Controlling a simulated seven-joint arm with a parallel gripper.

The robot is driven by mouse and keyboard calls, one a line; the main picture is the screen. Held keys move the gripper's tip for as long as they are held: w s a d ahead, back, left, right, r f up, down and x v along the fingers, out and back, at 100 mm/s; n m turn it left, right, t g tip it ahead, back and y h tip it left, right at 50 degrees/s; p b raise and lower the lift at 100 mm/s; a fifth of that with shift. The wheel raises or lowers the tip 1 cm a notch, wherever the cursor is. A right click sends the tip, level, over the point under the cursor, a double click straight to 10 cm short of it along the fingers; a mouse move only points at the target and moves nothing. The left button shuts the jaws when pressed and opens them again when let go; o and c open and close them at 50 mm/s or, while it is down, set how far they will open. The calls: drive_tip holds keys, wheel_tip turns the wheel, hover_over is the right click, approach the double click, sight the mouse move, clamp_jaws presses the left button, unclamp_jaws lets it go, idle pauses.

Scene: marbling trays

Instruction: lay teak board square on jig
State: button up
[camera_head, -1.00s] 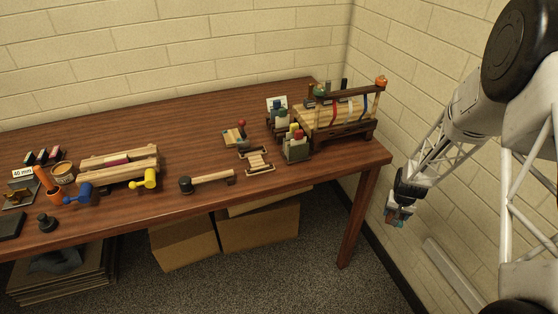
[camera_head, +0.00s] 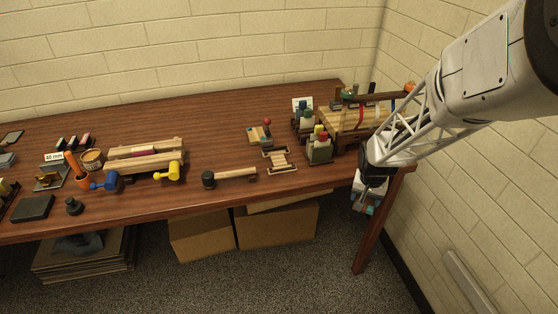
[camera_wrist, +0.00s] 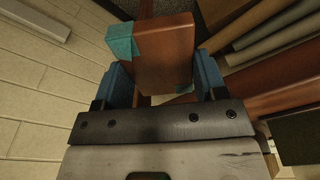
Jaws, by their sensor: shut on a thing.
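My gripper (camera_wrist: 163,78) is shut on a reddish-brown board (camera_wrist: 166,48), with a blue finger on each side of it. The board has teal patches at its left corner and lower edge. In the head view my gripper (camera_head: 368,196) hangs at the table's front right edge, and the board is small and mostly hidden there. A small frame with pale slats and dark end bars (camera_head: 279,160) lies on the table left of my gripper. I cannot tell for sure whether it is the jig.
The brown table (camera_head: 330,180) holds a wooden rack (camera_head: 352,118) at its right end, partly behind my arm. A grey-green bottle holder (camera_head: 320,150) stands in front of it. A mallet (camera_head: 230,175) lies further left. Cardboard boxes (camera_head: 275,228) stand below.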

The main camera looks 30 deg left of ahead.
drive_tip(key=s+a+r+n, duration=0.3)
drive_tip(key=s+a+r, duration=0.2)
drive_tip(key=a, duration=0.5)
drive_tip(key=s+a+r+n, duration=0.4)
drive_tip(key=s+a, duration=0.4)
drive_tip(key=a, duration=0.2)
drive_tip(key=shift+r+y, duration=0.4)
drive_tip(key=shift+r, duration=0.2)
drive_tip(key=shift+w, duration=0.15)
hover_over(279, 159)
drive_tip(key=shift+s+d+f, duration=0.15)
drive_tip(key=shift+s+f, duration=0.1)
drive_tip(key=shift+f, duration=0.5)
drive_tip(key=shift+f, duration=0.1)
drive_tip(key=shift+f, duration=1.65)
drive_tip(key=shift+f, duration=0.15)
drive_tip(key=o, duration=0.9)
